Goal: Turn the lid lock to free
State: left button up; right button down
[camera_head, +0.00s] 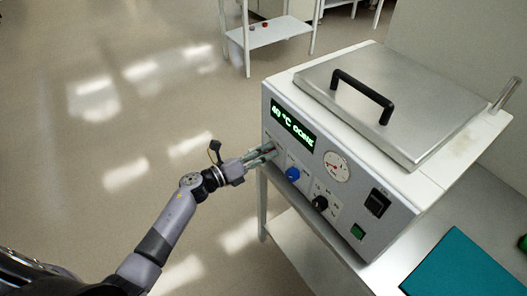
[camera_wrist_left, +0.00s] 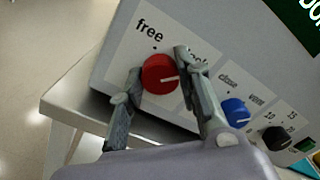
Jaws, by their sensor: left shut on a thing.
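The red knob (camera_wrist_left: 160,73) is on the front panel of a grey-white device (camera_head: 345,210), below the label "free" (camera_wrist_left: 149,31). A second label at its upper right is partly hidden by a finger. The knob's white mark points to the right in the left wrist view. My left gripper (camera_head: 270,153) is shut on the red knob, one finger on each side; it also shows in the left wrist view (camera_wrist_left: 160,82). The device's flat metal lid (camera_head: 385,105) lies closed, with a black handle (camera_head: 362,95). My right gripper is not in view.
Beside the red knob are a blue knob (camera_head: 293,174), a black knob (camera_head: 320,203), a round gauge (camera_head: 336,166), a black switch (camera_head: 378,203) and a green button (camera_head: 357,231). The display (camera_head: 292,123) is lit. A teal mat (camera_head: 462,266) lies at right. The floor at left is clear.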

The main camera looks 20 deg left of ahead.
pick_arm(q)
jog(key=c, duration=0.5)
jog(key=shift+n, duration=0.3)
jog(key=n+p, duration=0.5)
jog(key=n, duration=1.2)
jog(key=shift+f+p, duration=0.15)
jog(key=shift+p, duration=0.15)
jog(key=shift+n, duration=0.3)
jog(key=o, duration=1.1)
